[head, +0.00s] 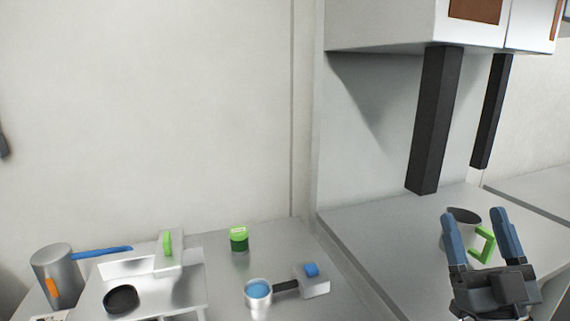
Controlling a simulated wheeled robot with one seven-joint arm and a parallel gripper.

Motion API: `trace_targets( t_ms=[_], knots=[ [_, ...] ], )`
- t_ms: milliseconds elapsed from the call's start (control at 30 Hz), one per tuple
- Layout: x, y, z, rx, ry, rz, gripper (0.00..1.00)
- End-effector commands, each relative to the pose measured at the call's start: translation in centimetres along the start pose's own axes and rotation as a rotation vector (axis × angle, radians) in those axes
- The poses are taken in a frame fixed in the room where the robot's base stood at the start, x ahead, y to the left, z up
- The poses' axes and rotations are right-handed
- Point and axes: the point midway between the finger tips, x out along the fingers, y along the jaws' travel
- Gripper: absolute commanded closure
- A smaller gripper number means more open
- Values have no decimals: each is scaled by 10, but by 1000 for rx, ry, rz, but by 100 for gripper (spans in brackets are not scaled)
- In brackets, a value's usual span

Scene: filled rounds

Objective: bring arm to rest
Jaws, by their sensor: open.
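My gripper (483,238) is at the lower right of the head view, with its two blue fingers pointing up and spread apart. Nothing is held between them. Behind the fingers stands a dark grey mug-like cup (460,216) with a green angular handle (485,245), on the grey counter at the right. The gripper hides part of the cup, and I cannot tell how far apart they are.
A metal pot (55,272) with a blue handle, a white stand (187,290), a black round piece (121,299), a green jar (239,239) and a blue-filled metal cup (258,293) are at the lower left. Dark posts (434,120) hold up a white cabinet (390,25).

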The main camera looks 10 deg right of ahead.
Motion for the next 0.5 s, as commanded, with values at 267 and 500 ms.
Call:
trace_targets(
  t_ms=[267, 500],
  knots=[
    [-110, -59, -10, 136, -257, 20, 29],
    [-198, -87, -38, 207, -495, -16, 29]
  ],
)
